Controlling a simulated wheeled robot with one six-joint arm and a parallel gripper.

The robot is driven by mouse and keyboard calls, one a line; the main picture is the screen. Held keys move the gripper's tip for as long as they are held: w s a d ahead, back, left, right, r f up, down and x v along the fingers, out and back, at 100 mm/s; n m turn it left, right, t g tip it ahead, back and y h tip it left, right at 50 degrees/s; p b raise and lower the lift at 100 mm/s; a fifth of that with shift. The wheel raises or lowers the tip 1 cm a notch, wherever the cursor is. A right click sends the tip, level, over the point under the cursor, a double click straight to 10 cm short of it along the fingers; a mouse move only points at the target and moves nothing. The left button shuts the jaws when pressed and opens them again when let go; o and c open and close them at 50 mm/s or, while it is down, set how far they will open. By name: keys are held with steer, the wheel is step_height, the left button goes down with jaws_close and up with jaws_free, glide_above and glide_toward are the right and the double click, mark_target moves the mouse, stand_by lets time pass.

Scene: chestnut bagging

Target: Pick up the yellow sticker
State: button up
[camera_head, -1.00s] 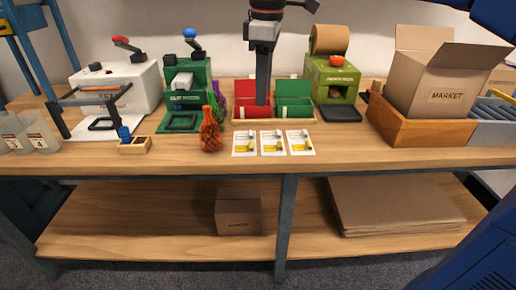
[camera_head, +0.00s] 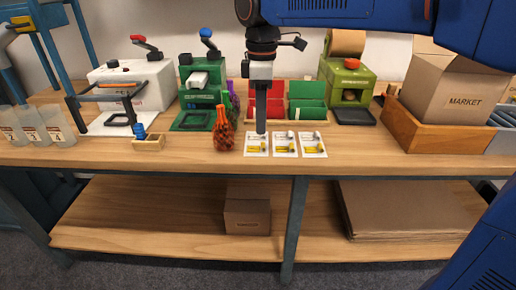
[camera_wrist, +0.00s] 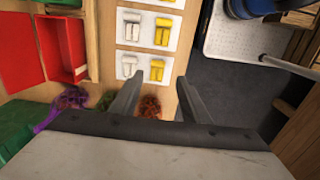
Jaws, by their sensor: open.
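Three white cards lie in a row on the bench, each with a yellow sticker and a whitish one. Their yellow stickers are the left one (camera_head: 256,149), the middle one (camera_head: 284,149) and the right one (camera_head: 312,149). In the wrist view, yellow stickers show on the nearest card (camera_wrist: 157,70) and the card beyond (camera_wrist: 162,31). My gripper (camera_head: 261,132) hangs over the back edge of the left card, pointing down. In the wrist view my gripper (camera_wrist: 160,92) is open and empty, its fingers apart below the nearest card.
A red net of chestnuts (camera_head: 222,134) stands just left of the cards, close to my gripper. Red and green bins (camera_head: 306,98) stand behind. A green machine (camera_head: 345,92) and a wooden tray (camera_head: 420,132) with a market box are to the right. Bench in front is clear.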

mark_target(262, 149)
steer(key=shift+w+d+f, duration=0.1)
steer(key=shift+f, duration=1.75)
steer(key=shift+w+d+f, duration=0.1)
steer(key=shift+f, duration=1.7)
steer(key=shift+c, duration=0.3)
jaws_close()
